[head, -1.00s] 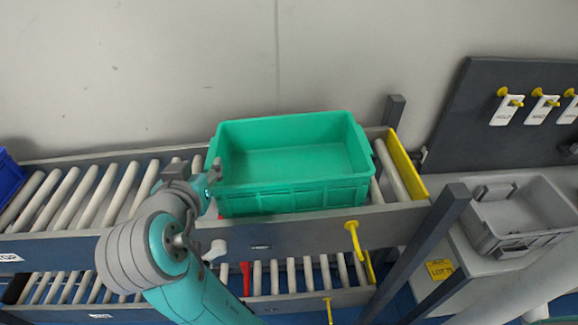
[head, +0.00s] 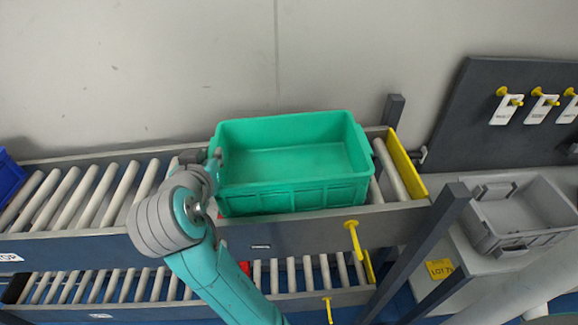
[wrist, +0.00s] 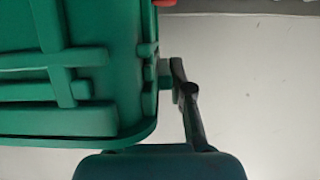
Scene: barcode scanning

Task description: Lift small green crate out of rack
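The small green crate (head: 293,197) sits upright on the upper roller level of the rack, near its right end, and looks empty. Its ribbed green wall (wrist: 60,90) fills the left of the wrist view. My gripper (head: 214,160) is at the crate's left end, by the upper rim. In the wrist view one dark finger (wrist: 188,105) stands beside the crate's edge, its tip close to or touching it. The other finger is hidden, so I cannot tell whether the gripper is shut on the wall.
A blue crate (head: 8,175) stands at the far left of the rollers. A yellow end stop (head: 400,167) is right of the green crate. A grey tray (head: 525,215) lies on a side table. A dark post (head: 440,225) and yellow hook (head: 353,238) stand in front.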

